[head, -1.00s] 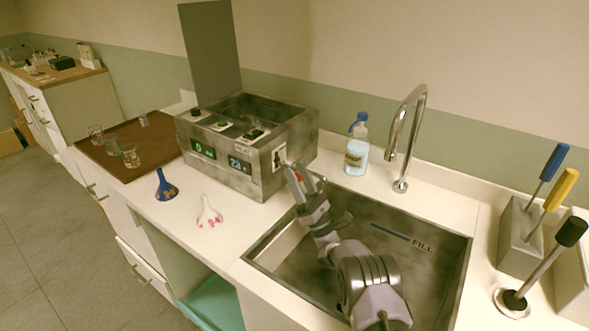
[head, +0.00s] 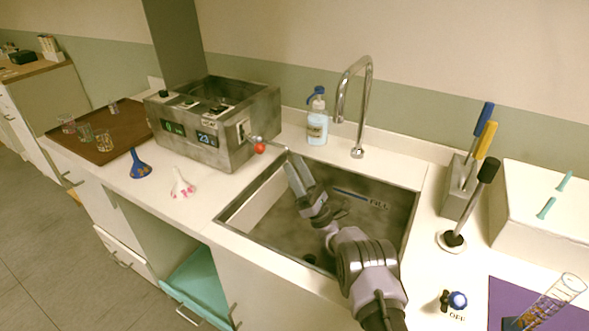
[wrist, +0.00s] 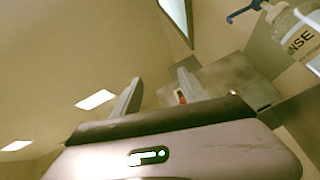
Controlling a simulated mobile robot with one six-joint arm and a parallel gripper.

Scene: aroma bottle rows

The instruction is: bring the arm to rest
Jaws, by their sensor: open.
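My gripper (head: 299,175) is above the sink (head: 375,235) in the head view, near its back left part. Its two fingers are apart with nothing between them. My arm reaches in from the lower right over the sink. The grey heated bath (head: 200,160) with its red-knobbed lever (head: 260,148) is left of the gripper, apart from it.
A rinse bottle (head: 317,120) and the tap (head: 360,100) stand behind the sink. A blue funnel (head: 139,167) and a white one (head: 182,186) lie on the left counter. A tool holder (head: 460,190) and a plunger-like tool (head: 453,238) stand right. A graduated cylinder (head: 555,300) is at lower right.

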